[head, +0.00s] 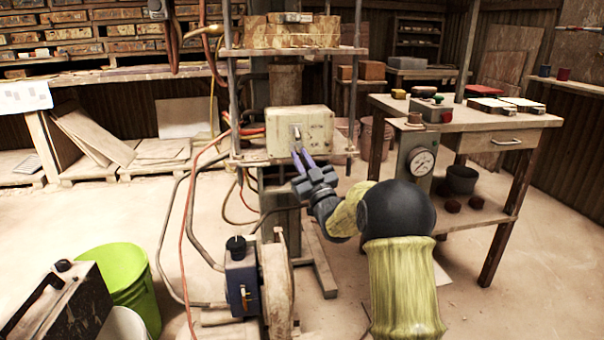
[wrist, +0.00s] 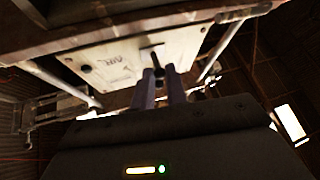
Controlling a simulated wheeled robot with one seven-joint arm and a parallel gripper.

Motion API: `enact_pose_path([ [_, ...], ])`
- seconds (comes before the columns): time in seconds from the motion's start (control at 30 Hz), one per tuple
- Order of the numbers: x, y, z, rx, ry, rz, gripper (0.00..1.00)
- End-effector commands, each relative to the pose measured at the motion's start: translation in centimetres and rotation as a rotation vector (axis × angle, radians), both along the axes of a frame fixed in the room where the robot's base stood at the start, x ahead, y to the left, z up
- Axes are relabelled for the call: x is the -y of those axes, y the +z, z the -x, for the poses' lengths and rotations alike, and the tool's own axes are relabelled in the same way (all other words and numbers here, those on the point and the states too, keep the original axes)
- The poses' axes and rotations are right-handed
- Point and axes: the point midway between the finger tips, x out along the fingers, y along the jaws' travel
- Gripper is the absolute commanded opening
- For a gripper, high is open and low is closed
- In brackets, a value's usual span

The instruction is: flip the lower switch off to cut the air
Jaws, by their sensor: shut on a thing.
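A cream switch box (head: 318,138) is mounted on the press frame; its face also shows in the wrist view (wrist: 105,62), with lettering that looks like "AIR". The switch lever (head: 296,132) stands on a small plate on that face; in the wrist view it is a dark stem (wrist: 153,55) with a rounded end. My gripper (head: 299,155) reaches up to the box from the lower right. In the wrist view my gripper (wrist: 160,75) has its two fingers shut on the lever's end. The fingertips partly hide the knob, so I cannot tell the lever's exact position.
Hoses and cables (head: 197,190) run left of the press. A blue unit (head: 241,277) stands below the box. A wooden table (head: 470,120) with a pressure gauge (head: 421,161) is to the right. A green bucket (head: 125,285) stands at the lower left.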

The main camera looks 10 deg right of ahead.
Motion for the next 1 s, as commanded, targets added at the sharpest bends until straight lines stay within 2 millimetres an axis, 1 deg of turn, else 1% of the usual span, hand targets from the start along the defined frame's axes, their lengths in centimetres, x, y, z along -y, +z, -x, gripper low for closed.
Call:
enact_pose_path([
  [0.03, 0.07, -1.19, -0.07, 0.025, -0.001, 0.000, 0.00],
  [0.27, 0.09, -1.83, -0.37, 0.152, -0.001, 0.001, 0.00],
  [0.6, 0.05, -2.12, -0.73, 0.286, 0.001, 0.000, 0.00],
  [1.0, 0.02, -1.97, -0.82, 0.318, 0.001, 0.000, 0.00],
])
